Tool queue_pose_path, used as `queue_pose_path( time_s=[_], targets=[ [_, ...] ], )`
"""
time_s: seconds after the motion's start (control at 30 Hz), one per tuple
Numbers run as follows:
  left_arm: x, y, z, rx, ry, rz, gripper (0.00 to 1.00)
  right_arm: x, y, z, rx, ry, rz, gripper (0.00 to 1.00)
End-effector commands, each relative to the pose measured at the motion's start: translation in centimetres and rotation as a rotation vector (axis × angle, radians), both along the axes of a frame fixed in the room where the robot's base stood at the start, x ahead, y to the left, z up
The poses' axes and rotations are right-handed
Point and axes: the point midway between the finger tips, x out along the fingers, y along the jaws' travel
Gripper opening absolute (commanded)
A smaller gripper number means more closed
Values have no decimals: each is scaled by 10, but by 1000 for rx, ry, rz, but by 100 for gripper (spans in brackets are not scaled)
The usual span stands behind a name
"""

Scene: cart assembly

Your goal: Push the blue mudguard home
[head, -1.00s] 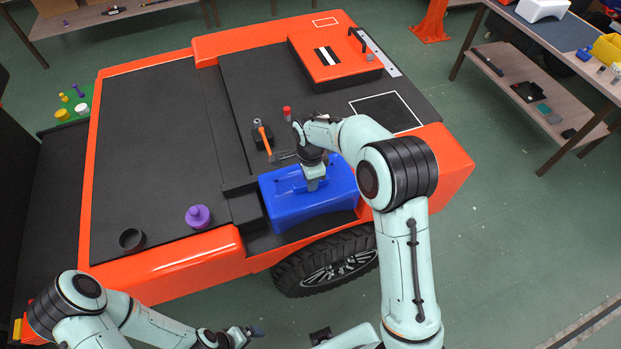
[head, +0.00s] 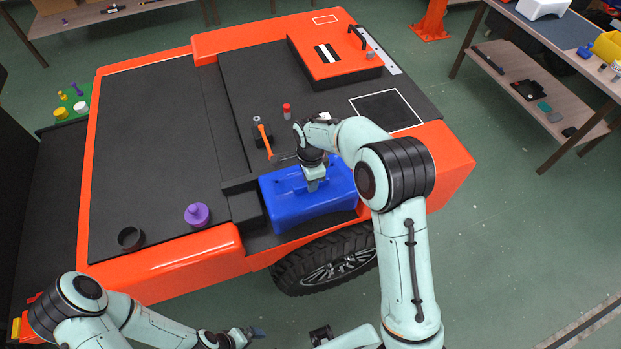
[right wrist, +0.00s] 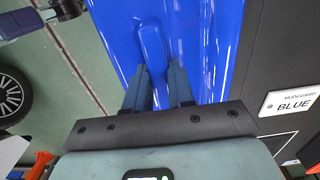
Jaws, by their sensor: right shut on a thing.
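The blue mudguard (head: 320,205) sits at the cart's near side, above the black wheel (head: 325,262). My right gripper (head: 313,187) reaches down onto its top. In the right wrist view the gripper's fingers (right wrist: 159,78) are closed about the raised rib on the blue mudguard (right wrist: 205,40). A label plate reading "MUDGUARD BLUE" (right wrist: 292,102) lies on the dark surface beside it. Whether the mudguard is fully seated cannot be told. My left gripper (head: 252,334) is low in the head view, in front of the cart and apart from it; its jaw opening is unclear.
On the cart deck are an orange-handled hammer (head: 265,141), a small red-topped part (head: 287,111), a purple knob (head: 197,214) and a black ring (head: 131,238). An orange box with a handle (head: 335,62) stands at the back. A side table (head: 550,40) is at right.

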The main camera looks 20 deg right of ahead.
Motion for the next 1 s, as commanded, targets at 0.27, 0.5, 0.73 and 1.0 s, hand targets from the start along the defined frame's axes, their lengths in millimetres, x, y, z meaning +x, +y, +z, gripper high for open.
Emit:
queue_pose_path(
  time_s=[0.27,0.5,0.73,1.0],
  targets=[
    [-3,0,-5,0,3,0,100,0,0,-8,0,-1,0,0],
    [-6,0,-9,0,7,0,100,0,0,-15,0,0,0,0],
    [-8,0,-12,0,9,0,100,0,0,-22,0,-1,0,0],
    [-11,0,-16,0,12,0,100,0,0,-30,0,-1,0,0]
  ],
)
